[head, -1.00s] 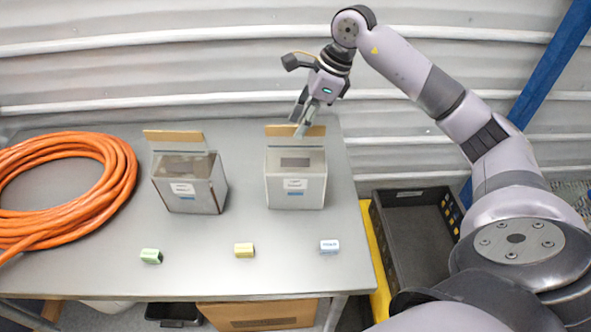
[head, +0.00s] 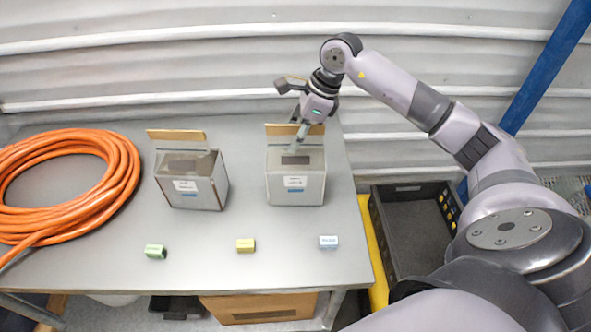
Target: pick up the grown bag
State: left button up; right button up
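No bag can be made out in the head view. Two grey boxes with raised brown-edged lids stand on the table: the left box (head: 190,191) and the right box (head: 296,190), each with a white label and a dark slot-like patch inside. Their contents are hard to see. My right gripper (head: 296,146) points down at the open top of the right box, in front of its raised lid. Its fingers overlap in this view, so their opening is unclear, and I see nothing held. My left gripper is not in view.
On the grey table (head: 110,215) lie a coiled orange hose (head: 120,170) and three small blocks: green (head: 155,252), yellow (head: 245,246) and pale blue (head: 328,243). A black crate (head: 378,240) stands right of the table. A corrugated wall is behind.

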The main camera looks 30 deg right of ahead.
jog(key=shift+f, duration=0.15)
jog(key=shift+c, duration=0.2)
grip_shut()
dwell(0.5)
dwell(0.3)
